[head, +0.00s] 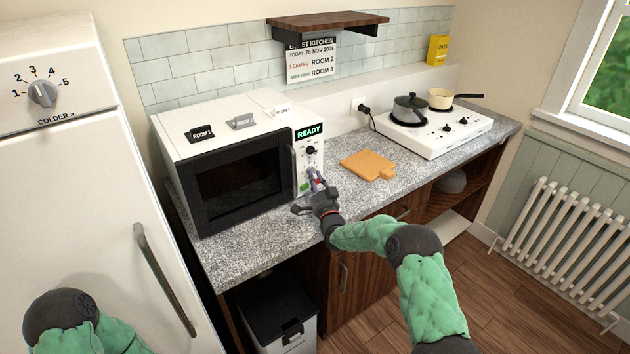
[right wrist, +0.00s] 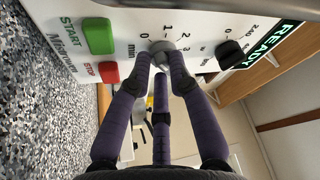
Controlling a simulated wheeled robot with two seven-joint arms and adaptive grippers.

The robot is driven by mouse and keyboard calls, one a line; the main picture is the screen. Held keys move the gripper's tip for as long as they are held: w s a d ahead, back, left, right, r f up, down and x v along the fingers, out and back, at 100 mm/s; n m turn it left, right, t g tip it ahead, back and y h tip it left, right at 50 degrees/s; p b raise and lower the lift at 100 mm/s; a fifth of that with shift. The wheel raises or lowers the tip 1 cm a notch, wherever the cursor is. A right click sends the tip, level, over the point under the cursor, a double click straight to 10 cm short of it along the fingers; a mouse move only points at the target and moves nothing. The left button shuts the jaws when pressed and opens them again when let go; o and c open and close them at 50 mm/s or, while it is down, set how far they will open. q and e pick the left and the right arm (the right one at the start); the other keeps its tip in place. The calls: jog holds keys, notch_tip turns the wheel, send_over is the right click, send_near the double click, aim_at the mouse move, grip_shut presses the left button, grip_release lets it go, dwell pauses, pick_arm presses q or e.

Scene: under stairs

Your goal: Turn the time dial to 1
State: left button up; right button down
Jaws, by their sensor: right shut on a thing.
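The microwave (head: 235,165) is white with a black door and stands on the counter; its display (head: 309,131) reads READY. The time dial (right wrist: 161,47) is a grey knob marked 0, 1, 2, 3 and "min", seen in the right wrist view. My right gripper (head: 316,180) is at the control panel, and its purple fingers (right wrist: 162,62) are shut around this knob. The fingers cover much of the knob, so I cannot tell which number it points to. My left gripper is outside the view; only part of my left arm shows at lower left.
A black power knob (right wrist: 230,52) sits beside the time dial. The green START button (right wrist: 98,35) and red STOP button (right wrist: 109,73) are close to the fingers. A cutting board (head: 366,165) and a hob (head: 435,128) with pots stand right; a fridge (head: 80,190) stands left.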

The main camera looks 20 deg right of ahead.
jog(key=m+b, duration=0.1)
jog(key=m, duration=0.1)
jog(key=r+m+g+h, duration=0.1)
jog(key=m, duration=0.2)
jog(key=shift+r+h+b, duration=0.1)
jog(key=shift+h+b, duration=0.2)
jog(key=shift+b, duration=0.1)
jog(key=shift+r+m+g+b, duration=0.25)
jog(key=shift+m+g+b, duration=0.4)
jog(key=shift+m, duration=1.05)
jog(key=shift+d, duration=0.1)
jog(key=c, duration=1.2)
grip_release()
jog(key=shift+f, duration=0.15)
jog(key=shift+f+g, duration=0.2)
jog(key=shift+g, duration=0.05)
